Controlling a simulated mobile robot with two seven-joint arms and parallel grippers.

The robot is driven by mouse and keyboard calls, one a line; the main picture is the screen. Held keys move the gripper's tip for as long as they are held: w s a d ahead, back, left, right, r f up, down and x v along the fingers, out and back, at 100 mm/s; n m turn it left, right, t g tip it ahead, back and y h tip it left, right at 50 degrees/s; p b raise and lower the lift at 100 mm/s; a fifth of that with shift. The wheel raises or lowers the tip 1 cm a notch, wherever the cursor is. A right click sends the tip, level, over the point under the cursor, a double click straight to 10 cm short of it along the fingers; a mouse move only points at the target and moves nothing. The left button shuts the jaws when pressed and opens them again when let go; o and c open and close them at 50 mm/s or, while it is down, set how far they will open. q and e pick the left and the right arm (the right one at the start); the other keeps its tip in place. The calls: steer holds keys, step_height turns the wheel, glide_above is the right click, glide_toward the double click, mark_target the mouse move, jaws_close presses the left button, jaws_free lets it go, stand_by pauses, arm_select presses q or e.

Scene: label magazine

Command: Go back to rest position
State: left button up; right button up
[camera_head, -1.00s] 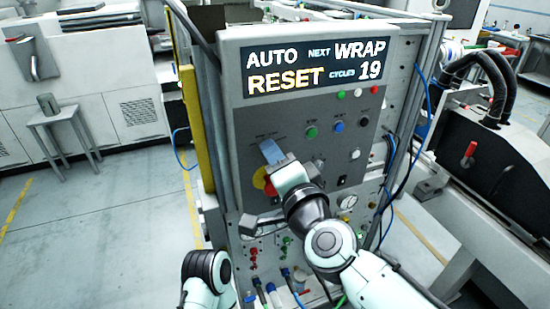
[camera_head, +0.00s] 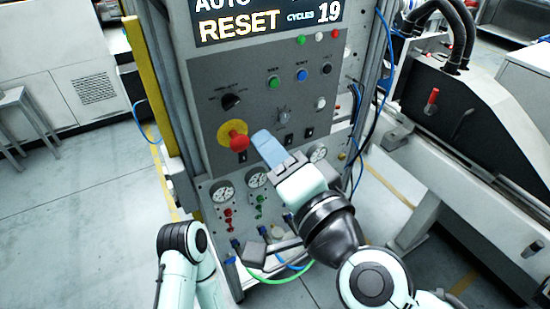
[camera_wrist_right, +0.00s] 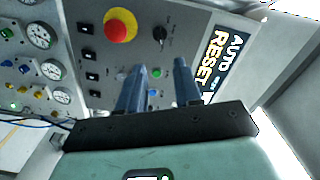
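My right gripper (camera_head: 268,148) is in front of the lower part of the grey control panel (camera_head: 210,115), right of and slightly below the red emergency knob (camera_head: 234,138) with its yellow base. In the right wrist view, its two blue-grey fingers (camera_wrist_right: 160,72) stand apart with nothing between them. Whether they touch the panel is hard to tell, but no control is held. A black selector switch (camera_head: 231,101) sits above the red knob.
The display (camera_head: 265,20) reads RESET and 19 cycles. Gauges (camera_head: 257,178) and hose fittings lie below the panel, close to my right wrist. A yellow post (camera_head: 143,60) stands left of the cabinet. A black machine (camera_head: 450,105) stands right. Floor at the left is open.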

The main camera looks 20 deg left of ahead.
steer(key=shift+s+d, duration=0.3)
